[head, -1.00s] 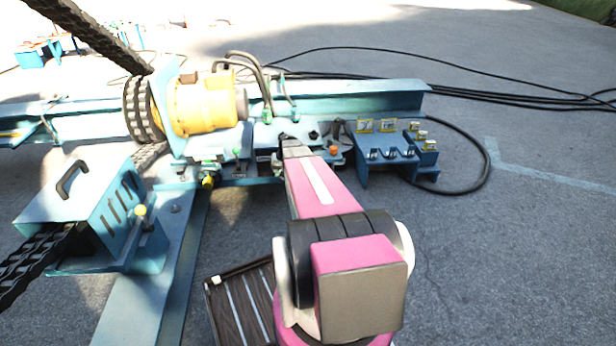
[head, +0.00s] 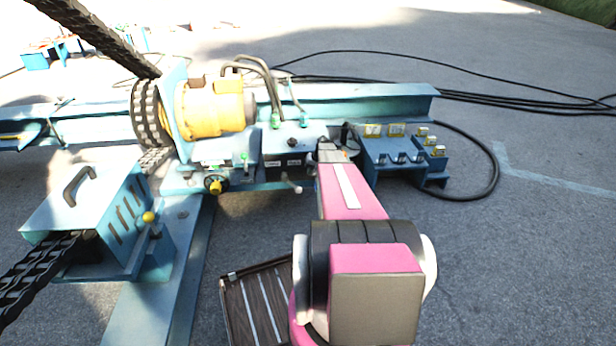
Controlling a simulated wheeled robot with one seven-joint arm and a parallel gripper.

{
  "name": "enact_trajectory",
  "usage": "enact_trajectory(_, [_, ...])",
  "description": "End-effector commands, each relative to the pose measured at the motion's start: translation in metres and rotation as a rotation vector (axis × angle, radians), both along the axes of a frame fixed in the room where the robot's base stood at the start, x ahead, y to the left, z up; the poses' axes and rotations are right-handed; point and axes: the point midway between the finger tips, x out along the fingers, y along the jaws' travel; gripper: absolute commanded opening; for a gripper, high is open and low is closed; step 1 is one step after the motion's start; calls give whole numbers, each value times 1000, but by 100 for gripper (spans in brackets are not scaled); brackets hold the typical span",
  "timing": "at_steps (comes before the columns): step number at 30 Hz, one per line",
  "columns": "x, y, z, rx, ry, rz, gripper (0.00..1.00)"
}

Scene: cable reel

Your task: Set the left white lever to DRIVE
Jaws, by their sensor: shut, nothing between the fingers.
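The blue control panel (head: 288,160) sits on the blue beam beside the yellow motor. It carries small white labels and a dark knob (head: 292,143). A small pale lever-like handle (head: 291,184) sticks out at the panel's lower edge; I cannot tell whether it is the left white lever, nor read the setting marks. My arm hides the right part of the panel.
A yellow motor (head: 214,108) with a chain wheel stands left of the panel. A yellow-tipped fitting (head: 215,186) juts out below it. A blue stepped stand (head: 393,158) with small tagged levers is just right of my gripper. Black cables (head: 490,170) lie on open pavement at right.

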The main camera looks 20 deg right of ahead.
Motion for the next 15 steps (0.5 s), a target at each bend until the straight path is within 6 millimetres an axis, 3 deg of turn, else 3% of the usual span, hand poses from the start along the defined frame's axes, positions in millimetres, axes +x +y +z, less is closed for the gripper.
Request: enact_trajectory(15, [28,27,-87,1,1,1,0])
